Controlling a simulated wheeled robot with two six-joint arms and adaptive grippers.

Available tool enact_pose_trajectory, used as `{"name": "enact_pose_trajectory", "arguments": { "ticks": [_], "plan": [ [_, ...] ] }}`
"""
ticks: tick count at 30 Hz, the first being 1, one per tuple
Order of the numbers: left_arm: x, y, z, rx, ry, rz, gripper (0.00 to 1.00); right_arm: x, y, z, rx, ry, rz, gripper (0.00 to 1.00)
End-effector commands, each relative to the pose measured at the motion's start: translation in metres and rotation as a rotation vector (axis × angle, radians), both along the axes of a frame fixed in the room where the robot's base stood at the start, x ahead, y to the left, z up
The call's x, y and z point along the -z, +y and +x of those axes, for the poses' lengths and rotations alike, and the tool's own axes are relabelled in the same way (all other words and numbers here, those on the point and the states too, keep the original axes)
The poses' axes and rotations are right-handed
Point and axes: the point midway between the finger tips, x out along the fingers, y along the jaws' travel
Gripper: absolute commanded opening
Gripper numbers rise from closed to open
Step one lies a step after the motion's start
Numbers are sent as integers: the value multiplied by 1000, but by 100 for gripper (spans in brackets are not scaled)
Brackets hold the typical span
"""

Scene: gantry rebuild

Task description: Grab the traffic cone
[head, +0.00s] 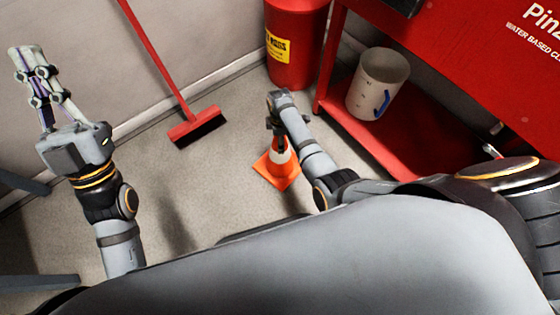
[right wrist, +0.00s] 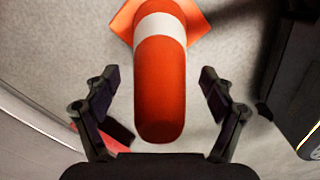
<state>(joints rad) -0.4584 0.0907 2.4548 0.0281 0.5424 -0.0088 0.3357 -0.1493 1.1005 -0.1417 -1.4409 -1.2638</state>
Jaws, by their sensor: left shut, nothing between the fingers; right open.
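The orange traffic cone (head: 280,165) with a white band stands upright on the floor in the middle of the head view, its upper part partly hidden by my right arm. In the right wrist view the cone (right wrist: 160,85) points toward the camera, its rounded tip low in the picture. My right gripper (right wrist: 160,78) is open, with one finger on each side of the cone and a gap on both sides. My left gripper (head: 27,50) is raised at the far left, shut and empty, well away from the cone.
A red broom (head: 190,122) leans on the wall left of the cone. A red bin (head: 296,45) stands behind it. A red shelf unit (head: 345,118) with a white bucket (head: 378,83) stands close on the right. The grey floor (head: 215,180) left of the cone is clear.

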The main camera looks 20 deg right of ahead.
Motion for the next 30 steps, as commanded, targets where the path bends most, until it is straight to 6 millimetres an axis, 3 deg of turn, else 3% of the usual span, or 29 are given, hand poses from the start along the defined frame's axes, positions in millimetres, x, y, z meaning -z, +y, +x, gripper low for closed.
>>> {"name": "enact_pose_trajectory", "arguments": {
  "ticks": [5, 24, 30],
  "plan": [
    [0, 0, 0, 0, -1, 0, 0, 0, 0, 0, 0, 0, 0, 83],
    [0, 0, 0, 0, 2, 0, 0, 0, 0, 0, 0, 1, 0, 0],
    [0, 0, 0, 0, 3, 0, 0, -1, 0, 1, 0, -2, 0, 0]
  ]
}}
